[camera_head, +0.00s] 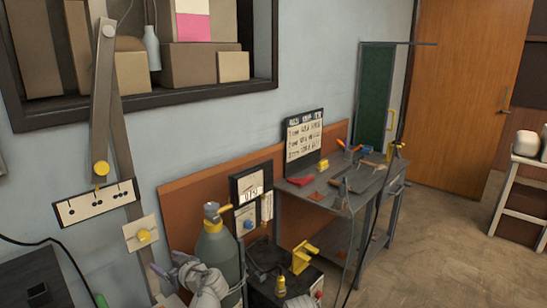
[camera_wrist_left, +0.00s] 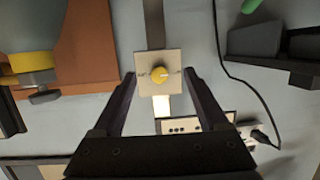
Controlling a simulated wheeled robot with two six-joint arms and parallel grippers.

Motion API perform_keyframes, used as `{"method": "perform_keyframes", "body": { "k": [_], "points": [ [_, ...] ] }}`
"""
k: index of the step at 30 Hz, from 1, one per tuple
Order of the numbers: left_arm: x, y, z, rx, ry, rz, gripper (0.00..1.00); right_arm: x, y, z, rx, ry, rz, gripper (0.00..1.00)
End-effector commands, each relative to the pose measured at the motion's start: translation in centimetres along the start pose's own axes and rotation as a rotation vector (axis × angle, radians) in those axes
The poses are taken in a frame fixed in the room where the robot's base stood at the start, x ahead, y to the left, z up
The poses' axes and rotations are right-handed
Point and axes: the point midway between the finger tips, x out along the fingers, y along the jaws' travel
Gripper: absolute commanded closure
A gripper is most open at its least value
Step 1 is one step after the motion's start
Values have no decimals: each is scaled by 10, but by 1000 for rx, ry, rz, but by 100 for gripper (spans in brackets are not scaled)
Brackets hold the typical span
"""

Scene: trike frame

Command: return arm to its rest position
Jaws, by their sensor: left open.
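My left gripper (camera_head: 170,265) is low in the head view, left of the green gas cylinder (camera_head: 218,250), with its pale wrist behind it. In the left wrist view the two dark fingers of my left gripper (camera_wrist_left: 159,76) are spread apart with nothing held between them. A square plate with a yellow knob (camera_wrist_left: 160,76) shows beyond and between the fingertips. The same plate shows on the wall in the head view (camera_head: 141,234), above the gripper. I cannot tell the exact gap to it.
A grey workbench (camera_head: 345,185) with tools stands right of the cylinder. A yellow clamp-like part (camera_head: 304,257) sits on a dark unit. A wall shelf (camera_head: 190,98) holds boxes. A black cable (camera_wrist_left: 225,75) hangs nearby.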

Motion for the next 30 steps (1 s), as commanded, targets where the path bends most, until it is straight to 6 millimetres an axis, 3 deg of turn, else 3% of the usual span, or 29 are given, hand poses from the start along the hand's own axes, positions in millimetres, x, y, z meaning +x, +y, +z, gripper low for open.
{"method": "perform_keyframes", "body": {
  "k": [1, 6, 12, 16, 21, 30],
  "points": [
    [-26, 2, -7, 73, -94, -4, 24, -33, 3, 2, 0, 0, 0, 50],
    [-104, 9, 36, 403, -467, 67, 24, -82, 8, 5, 0, 0, 0, 50],
    [-221, 12, 74, 821, -859, 342, 24, -130, 12, 8, 1, 0, 0, 50],
    [-279, 9, 85, 1012, -1010, 533, 24, -147, 14, 9, 1, 0, 0, 50],
    [-317, 5, 91, 1134, -1096, 682, 24, -156, 15, 9, 1, 0, 0, 50],
    [-323, 5, 93, 1157, -1111, 712, 24, -155, 15, 9, 1, 0, 0, 50]
  ]
}}
